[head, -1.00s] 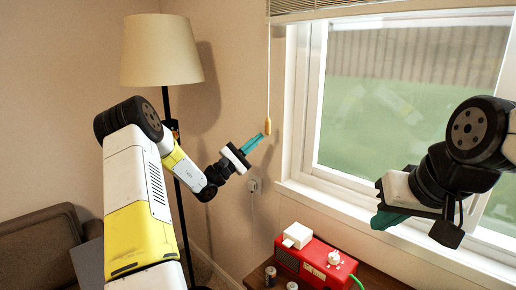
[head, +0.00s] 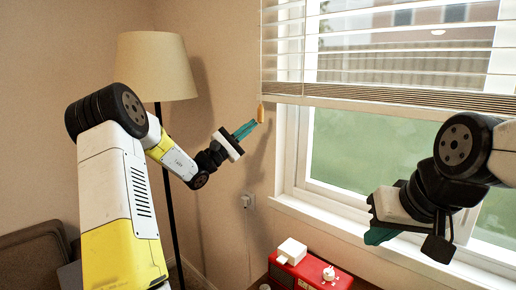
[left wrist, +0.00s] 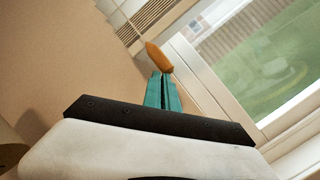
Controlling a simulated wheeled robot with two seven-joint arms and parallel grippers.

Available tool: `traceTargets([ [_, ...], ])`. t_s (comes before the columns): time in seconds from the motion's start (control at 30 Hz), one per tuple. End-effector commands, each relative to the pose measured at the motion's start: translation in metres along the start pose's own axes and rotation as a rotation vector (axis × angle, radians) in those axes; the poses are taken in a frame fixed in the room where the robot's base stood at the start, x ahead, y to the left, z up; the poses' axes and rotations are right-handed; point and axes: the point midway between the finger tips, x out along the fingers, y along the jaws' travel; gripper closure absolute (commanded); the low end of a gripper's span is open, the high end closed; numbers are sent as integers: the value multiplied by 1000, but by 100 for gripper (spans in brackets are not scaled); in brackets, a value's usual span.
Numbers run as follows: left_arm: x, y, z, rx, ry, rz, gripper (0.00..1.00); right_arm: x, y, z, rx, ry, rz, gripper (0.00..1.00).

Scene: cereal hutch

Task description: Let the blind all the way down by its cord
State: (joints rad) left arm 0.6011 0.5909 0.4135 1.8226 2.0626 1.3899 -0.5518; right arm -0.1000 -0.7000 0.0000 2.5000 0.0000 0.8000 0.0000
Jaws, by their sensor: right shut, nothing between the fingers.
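The blind (head: 390,92) hangs part-way down the window, its slats spread and its bottom rail above the middle of the pane. The cord's orange-brown tassel (head: 260,112) is just under the rail's left end; the cord itself is hard to make out. My left gripper (head: 246,129), with teal fingers, is at the tassel's lower end. In the left wrist view the tassel (left wrist: 158,58) sits at the tips of the nearly closed fingers (left wrist: 162,88), which appear shut on it. My right gripper (head: 382,235) is shut and empty in front of the window sill.
A floor lamp (head: 152,66) stands behind my left arm. A red appliance (head: 318,272) with a white box (head: 291,251) on it stands below the window. A wall outlet (head: 248,201) is under my left gripper. The wall around the tassel is clear.

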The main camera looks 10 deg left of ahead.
Motion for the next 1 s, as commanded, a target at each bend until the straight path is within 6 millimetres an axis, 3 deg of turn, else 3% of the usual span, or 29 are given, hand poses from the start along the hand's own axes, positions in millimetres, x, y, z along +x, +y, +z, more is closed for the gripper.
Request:
traceTargets([
  [0.2, 39, 56, 41, 8, -9, 1, 100, 0, 0, 0, 0, 0, 0, 100],
  [0.5, 78, 114, 79, 4, -8, 0, 100, 0, 0, 0, 0, 0, 0, 100],
  [0.7, 92, 135, 92, 1, -6, -1, 100, 0, 0, 0, 0, 0, 0, 100],
  [1.0, 98, 145, 99, -1, -6, 0, 100, 0, 0, 0, 0, 0, 0, 100],
])
